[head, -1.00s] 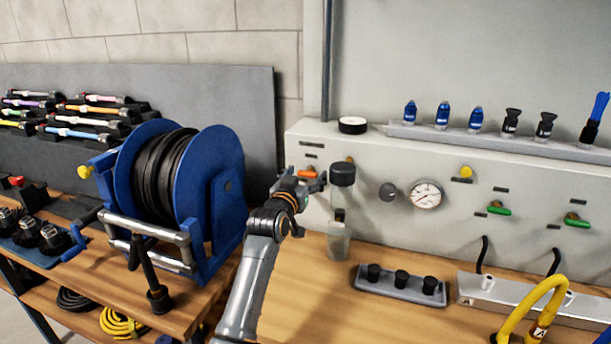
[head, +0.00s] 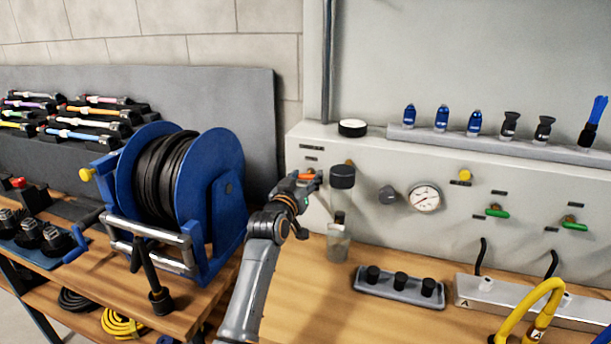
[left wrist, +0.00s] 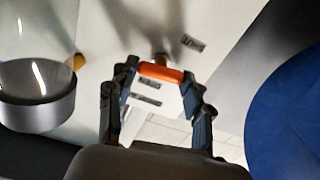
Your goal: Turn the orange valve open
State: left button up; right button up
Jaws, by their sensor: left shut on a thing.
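The orange valve (head: 306,176) is a small handle on the left part of the grey panel. In the left wrist view its orange bar (left wrist: 161,72) lies crosswise between my fingertips, with its stem on the panel behind it. My left gripper (head: 310,182) is at the handle and shut on it. In the left wrist view the fingers of my left gripper (left wrist: 158,78) hold the bar at its two ends. In the head view the gripper hides part of the valve. My right gripper is in neither view.
A dark-capped clear cylinder (head: 342,178) stands just right of the gripper. A blue hose reel (head: 215,190) stands close on the left. A gauge (head: 425,198) and green valves (head: 498,212) are farther right. A black-knobbed tray (head: 400,286) lies on the bench.

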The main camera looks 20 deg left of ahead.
pick_arm(q)
jog(key=n+p, duration=0.2)
jog(key=n, duration=0.1)
jog(key=shift+r+n, duration=0.1)
jog(key=shift+n, duration=0.2)
jog(key=n+p, duration=0.3)
jog(key=n, duration=0.1)
jog(key=shift+a+n, duration=0.15)
jog(key=shift+n, duration=0.15)
jog(key=n+p, duration=0.1)
jog(key=n, duration=0.3)
jog(key=shift+f+p, duration=0.2)
jog(key=shift+p, duration=0.15)
jog(key=shift+f+n+p, duration=0.15)
jog(key=shift+n+p, duration=0.45)
jog(key=shift+n, duration=1.4)
jog(key=o, duration=1.2)
jog(key=shift+a, duration=0.1)
jog(key=shift+c, duration=0.2)
